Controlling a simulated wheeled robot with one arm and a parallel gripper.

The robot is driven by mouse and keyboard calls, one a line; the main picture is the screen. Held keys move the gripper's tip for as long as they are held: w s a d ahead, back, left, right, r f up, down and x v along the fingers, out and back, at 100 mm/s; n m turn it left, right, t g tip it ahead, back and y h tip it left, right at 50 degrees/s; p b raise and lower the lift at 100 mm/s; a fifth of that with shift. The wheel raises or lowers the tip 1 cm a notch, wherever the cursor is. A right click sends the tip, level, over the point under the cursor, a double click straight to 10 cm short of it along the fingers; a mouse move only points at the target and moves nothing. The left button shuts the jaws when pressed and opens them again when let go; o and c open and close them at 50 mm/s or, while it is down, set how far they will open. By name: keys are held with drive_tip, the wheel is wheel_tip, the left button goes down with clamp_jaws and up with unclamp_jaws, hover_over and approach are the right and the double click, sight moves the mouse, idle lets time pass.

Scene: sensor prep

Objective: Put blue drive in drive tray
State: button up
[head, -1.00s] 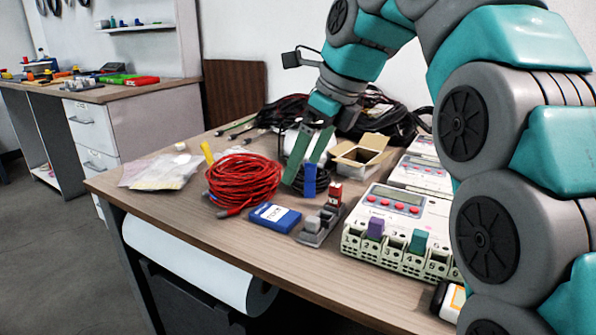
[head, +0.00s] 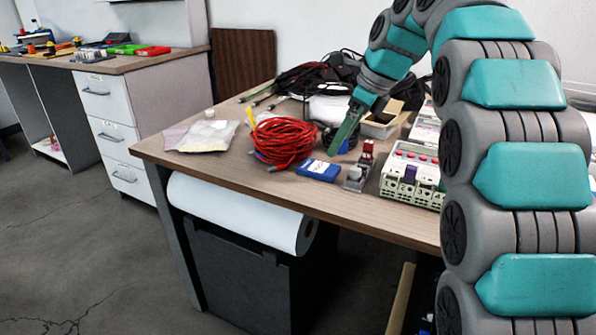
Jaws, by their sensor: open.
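A small blue drive (head: 343,147) shows beside the green fingers of my gripper (head: 345,136), near the black cable coil. The fingers partly hide it, and I cannot tell whether they touch it. My gripper is open and points down at the table. The grey drive tray (head: 352,187) lies just in front and to the right, near the table's front edge. It carries a grey piece (head: 356,173) and a red piece (head: 367,151). A flat blue box with a white label (head: 318,170) lies left of the tray.
A red cable coil (head: 284,142) lies left of my gripper. Plastic bags (head: 206,136) lie further left. An open cardboard box (head: 379,130) stands behind. A white device with a purple block (head: 410,173) stands right of the tray. My arm hides the table's right side.

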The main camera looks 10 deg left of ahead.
sight(326, 168)
drive_tip(key=shift+s+x, duration=0.15)
drive_tip(key=shift+x, duration=1.7)
drive_tip(key=shift+s+x, duration=0.1)
drive_tip(key=shift+x, duration=1.8)
drive_tip(key=shift+d, duration=0.1)
clamp_jaws()
drive_tip(key=shift+r, duration=0.15)
wheel_tip(326, 168, up, 10)
drive_tip(key=shift+p, duration=0.4)
